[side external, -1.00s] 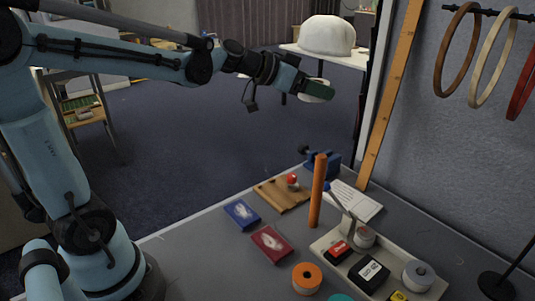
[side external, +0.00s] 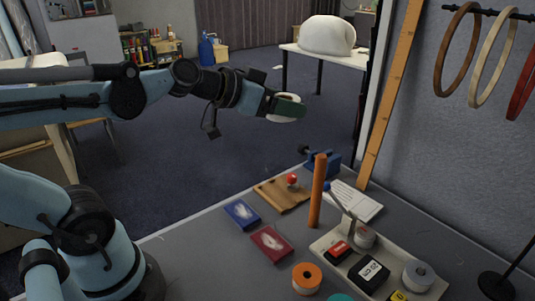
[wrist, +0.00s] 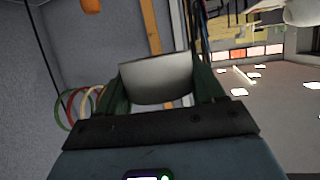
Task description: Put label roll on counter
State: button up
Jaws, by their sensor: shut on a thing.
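My gripper (side external: 288,106) is shut on a whitish roll, which I take to be the label roll (wrist: 158,78). In the wrist view the roll sits between the two dark green fingers, its curved pale side showing. The roll touches no surface.
On the table are a tray (side external: 323,243) with rolls and boxes, an orange roll (side external: 307,278), blue (side external: 241,214) and red (side external: 271,244) boxes, a wooden board (side external: 270,195) and an upright orange post (side external: 317,190). A white-topped table (side external: 349,59) stands far behind.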

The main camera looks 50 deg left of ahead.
aim_at(272, 117)
jog(key=shift+s+d+f+n+y, duration=0.1)
jog(key=shift+s+f+n+y, duration=0.15)
jog(key=shift+f+n+y, duration=0.45)
jog(key=shift+s+f+n+y, duration=0.3)
jog(key=shift+f+y, duration=0.2)
jog(key=shift+f, duration=0.35)
jog(key=shift+w, duration=0.15)
jog(key=w+a+f+m+h, duration=0.2)
jog(key=w+f, duration=0.1)
jog(key=w, duration=0.7)
jog(key=w+a+f+m+h, duration=0.2)
jog(key=w+f+h, duration=0.1)
jog(key=w, duration=0.7)
jog(key=shift+w+a+f+m+g, duration=0.3)
jog(key=shift+w+f+g, duration=0.1)
jog(key=shift+f, duration=0.1)
jog(key=shift+d, duration=0.1)
jog(key=shift+f, duration=4.8)
